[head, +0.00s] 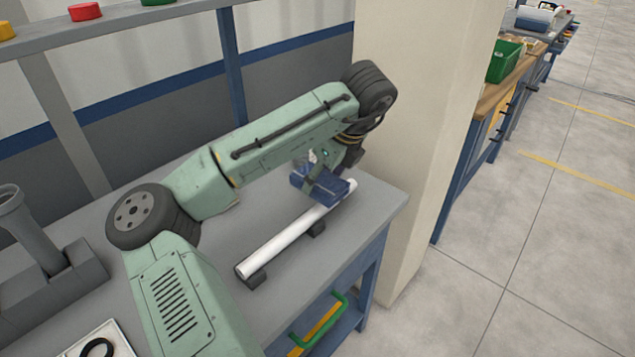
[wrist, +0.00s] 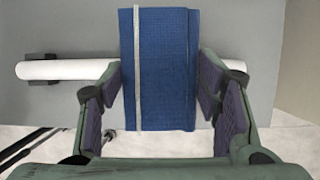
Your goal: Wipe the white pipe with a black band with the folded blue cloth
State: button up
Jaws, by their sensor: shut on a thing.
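The white pipe (head: 287,240) lies on dark supports on the grey workbench in the head view. Its left part shows in the wrist view (wrist: 65,69), and the cloth hides its middle. No black band shows clearly on the visible part. The folded blue cloth (head: 318,186) is over the far end of the pipe; in the wrist view it is a blue block with a pale stripe (wrist: 170,65). My gripper (wrist: 160,95) is shut on the cloth, with a finger on each side. Whether the cloth touches the pipe I cannot tell.
The bench top (head: 377,205) ends close to the right of the pipe, beside a beige pillar (head: 420,110). A grey fixture (head: 50,275) stands at the left. A white tray with a black ring (head: 97,345) lies at the near left. Coloured buttons (head: 85,11) sit on the rail behind.

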jog(key=shift+r, duration=1.4)
jog(key=shift+a+f, duration=0.1)
